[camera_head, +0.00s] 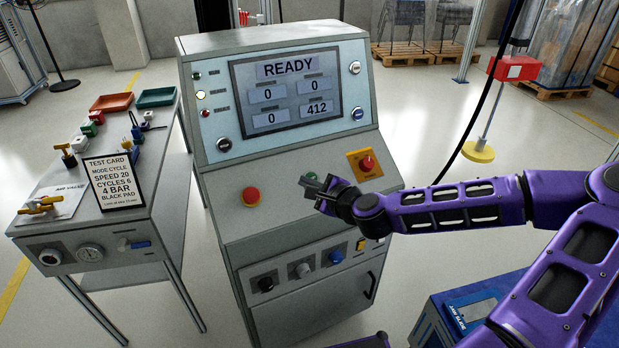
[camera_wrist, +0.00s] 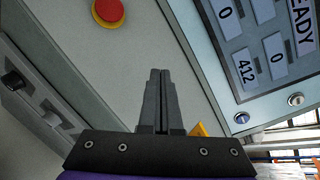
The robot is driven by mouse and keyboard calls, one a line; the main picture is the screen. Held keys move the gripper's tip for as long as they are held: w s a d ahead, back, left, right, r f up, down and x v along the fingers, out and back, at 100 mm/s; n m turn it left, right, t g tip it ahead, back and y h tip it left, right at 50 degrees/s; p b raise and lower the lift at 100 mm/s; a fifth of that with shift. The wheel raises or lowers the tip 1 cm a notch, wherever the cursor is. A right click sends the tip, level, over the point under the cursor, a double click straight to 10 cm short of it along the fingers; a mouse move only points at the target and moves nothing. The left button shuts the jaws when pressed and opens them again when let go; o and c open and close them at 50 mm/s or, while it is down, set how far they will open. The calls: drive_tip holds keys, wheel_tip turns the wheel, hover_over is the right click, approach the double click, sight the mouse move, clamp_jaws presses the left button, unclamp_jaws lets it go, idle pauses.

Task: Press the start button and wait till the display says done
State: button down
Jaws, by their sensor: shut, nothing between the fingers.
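The display (camera_head: 291,80) on the grey console reads READY, with 0, 0, 0 and 412 below. It shows rotated at the right of the wrist view (camera_wrist: 262,52). My gripper (camera_head: 309,188) is shut and empty over the sloped control panel, between the red round button (camera_head: 252,196) and the red switch on a yellow plate (camera_head: 366,162). A small green spot (camera_head: 311,175), perhaps a button, shows just behind the fingertips and is partly hidden. In the wrist view the closed fingers (camera_wrist: 160,72) point at the bare panel, and the red button (camera_wrist: 108,12) lies beyond them.
The console's lower front has black (camera_head: 266,284), white (camera_head: 303,270) and blue (camera_head: 336,257) knobs. A side table at left holds a test card (camera_head: 113,182), valves and trays. A blue box (camera_head: 465,312) stands at lower right under my arm.

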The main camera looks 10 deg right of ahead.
sight(317, 178)
drive_tip(key=w+d+r+m+t+h, duration=0.1)
drive_tip(key=d+r+m+t, duration=0.1)
drive_tip(key=d+r, duration=0.2)
drive_tip(key=shift+d+r, duration=0.15)
drive_tip(key=shift+d, duration=0.4)
drive_tip(key=w+f+b, duration=0.1)
drive_tip(key=f, duration=0.1)
drive_tip(key=w+f+b, duration=0.1)
drive_tip(key=f+b, duration=0.1)
drive_tip(key=w+f+b, duration=0.1)
drive_tip(key=f+b, duration=0.1)
drive_tip(key=shift+w+a, duration=0.25)
drive_tip(key=shift+a, duration=0.15)
drive_tip(key=shift+w+a+f+b, duration=0.15)
drive_tip(key=shift+w+f+b, duration=0.45)
drive_tip(key=shift+f, duration=0.15)
drive_tip(key=shift+f, duration=0.1)
idle(0.9)
drive_tip(key=shift+w+f, duration=0.25)
